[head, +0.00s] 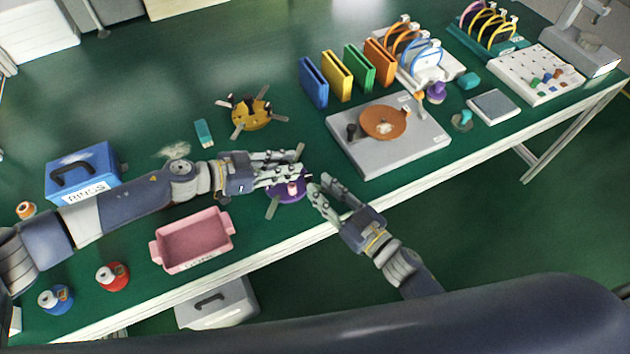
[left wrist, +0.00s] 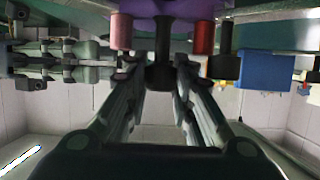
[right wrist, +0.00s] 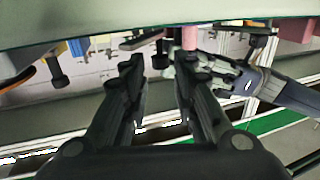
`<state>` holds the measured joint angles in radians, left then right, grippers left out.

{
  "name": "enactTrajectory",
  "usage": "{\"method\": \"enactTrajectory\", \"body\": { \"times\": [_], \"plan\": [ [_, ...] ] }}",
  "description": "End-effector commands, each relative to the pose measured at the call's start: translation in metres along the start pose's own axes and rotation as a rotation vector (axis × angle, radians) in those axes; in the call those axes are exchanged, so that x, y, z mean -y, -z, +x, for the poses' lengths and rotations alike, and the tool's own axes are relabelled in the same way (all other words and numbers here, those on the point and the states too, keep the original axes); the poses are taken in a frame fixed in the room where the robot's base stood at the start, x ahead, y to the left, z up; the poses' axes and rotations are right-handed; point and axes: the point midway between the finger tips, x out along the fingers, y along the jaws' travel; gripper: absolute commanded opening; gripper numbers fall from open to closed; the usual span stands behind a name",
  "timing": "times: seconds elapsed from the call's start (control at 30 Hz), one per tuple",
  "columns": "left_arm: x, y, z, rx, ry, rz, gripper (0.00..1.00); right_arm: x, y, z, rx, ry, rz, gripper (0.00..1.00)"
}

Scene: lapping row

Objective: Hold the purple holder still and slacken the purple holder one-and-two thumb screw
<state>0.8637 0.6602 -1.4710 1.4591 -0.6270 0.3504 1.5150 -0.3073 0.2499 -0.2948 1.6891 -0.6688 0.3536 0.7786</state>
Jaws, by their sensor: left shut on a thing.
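The purple holder (head: 285,194) stands on the green bench near its front edge, partly hidden by my left gripper (head: 299,167). Its purple body (left wrist: 175,8) is at the top of the left wrist view, with a pink cylinder (left wrist: 121,32), a red cylinder (left wrist: 203,36) and dark knobs. The left fingers are closed around the dark central post (left wrist: 160,72) of the holder. My right gripper (head: 320,185) is open and empty, just right of the holder. The pink cylinder (right wrist: 189,37) shows beyond its fingertips in the right wrist view. I cannot tell which knob is the one-and-two thumb screw.
A yellow holder (head: 249,113) stands behind. A grey lapping machine (head: 370,160) with a brown disc is to the right. A pink tray (head: 193,240) and blue rings box (head: 82,172) are left. The bench's front edge runs close under my right gripper.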

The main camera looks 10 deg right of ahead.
Motion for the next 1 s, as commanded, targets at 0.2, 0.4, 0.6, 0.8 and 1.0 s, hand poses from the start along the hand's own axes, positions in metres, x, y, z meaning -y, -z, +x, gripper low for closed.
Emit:
{"method": "enactTrajectory", "body": {
  "times": [0.2,0.4,0.6,0.8,1.0],
  "plan": [
    [0.001,0.001,0.0,-0.001,0.001,0.0,0.0,0.0,0.0,0.027,-0.001,0.0,0.0,0.26],
    [0.001,0.001,0.0,-0.001,0.001,0.0,0.0,0.0,0.0,0.033,0.0,0.0,0.001,0.26],
    [0.001,0.001,0.0,-0.001,0.001,0.0,0.0,0.0,0.0,0.033,0.0,0.0,0.001,0.21],
    [0.001,0.001,0.0,-0.001,0.001,0.0,0.0,0.0,0.0,0.032,0.0,0.0,0.001,0.0],
    [0.001,0.001,0.0,-0.001,0.001,0.0,0.0,0.0,0.001,0.033,-0.002,0.031,-0.003,0.0]
  ]
}}
